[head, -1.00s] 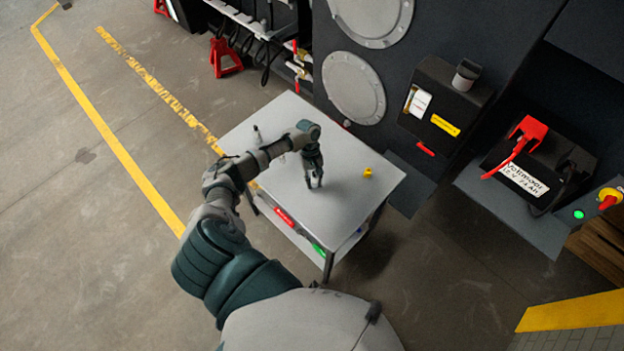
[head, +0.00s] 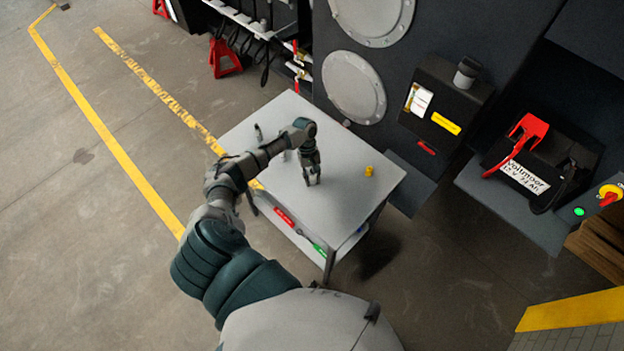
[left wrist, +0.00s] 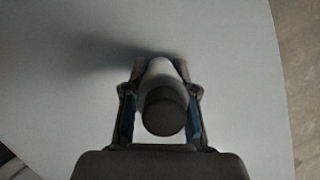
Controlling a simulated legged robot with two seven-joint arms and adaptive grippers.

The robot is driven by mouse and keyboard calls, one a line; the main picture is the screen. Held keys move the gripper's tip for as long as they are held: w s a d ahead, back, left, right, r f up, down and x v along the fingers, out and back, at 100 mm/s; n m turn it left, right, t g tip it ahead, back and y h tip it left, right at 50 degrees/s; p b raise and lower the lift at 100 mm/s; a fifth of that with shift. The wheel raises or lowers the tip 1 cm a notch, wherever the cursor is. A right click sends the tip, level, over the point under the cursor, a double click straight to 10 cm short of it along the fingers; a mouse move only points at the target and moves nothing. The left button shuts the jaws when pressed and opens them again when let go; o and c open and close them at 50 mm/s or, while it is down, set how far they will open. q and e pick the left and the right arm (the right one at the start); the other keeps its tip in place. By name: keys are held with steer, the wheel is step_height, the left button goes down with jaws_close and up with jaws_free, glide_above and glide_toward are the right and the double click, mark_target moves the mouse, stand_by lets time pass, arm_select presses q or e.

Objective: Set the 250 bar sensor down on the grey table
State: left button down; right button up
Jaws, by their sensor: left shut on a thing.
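The grey table (head: 345,215) stands in the middle of the head view, with a flat, mostly bare top. My left gripper (head: 313,180) points down over the middle of its top. In the left wrist view the left gripper (left wrist: 162,105) is shut on a pale cylinder with a dark round end, the sensor (left wrist: 160,75). The sensor's label does not show, so I cannot read 250 bar on it. A shadow lies beside it on the table top. I cannot tell whether its lower end touches the table. My right gripper is in neither view.
A small yellow part (head: 369,170) stands on the table, right of my left gripper. A small dark-topped piece (head: 258,133) stands at the table's left side. Red and green-marked tools lie on the lower shelf. The dark chassis (head: 400,60) rises behind the table.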

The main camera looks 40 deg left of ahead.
arm_select(q)
steer(key=shift+s+d+f, duration=0.15)
steer(key=shift+s+f, duration=0.2)
steer(key=shift+f, duration=0.15)
steer(key=shift+s+d+f, duration=0.1)
steer(key=shift+s+f, duration=0.2)
steer(key=shift+f, duration=0.2)
steer(key=c, duration=0.9)
jaws_free()
steer(key=shift+d, duration=0.1)
steer(key=shift+o, duration=0.3)
steer(key=shift+w+f, duration=0.25)
steer(key=shift+w, duration=0.05)
steer(key=shift+a+r, duration=0.2)
steer(key=shift+r, duration=0.05)
steer(key=v, duration=1.2)
steer(key=shift+w+r, duration=0.25)
steer(key=shift+w, duration=0.2)
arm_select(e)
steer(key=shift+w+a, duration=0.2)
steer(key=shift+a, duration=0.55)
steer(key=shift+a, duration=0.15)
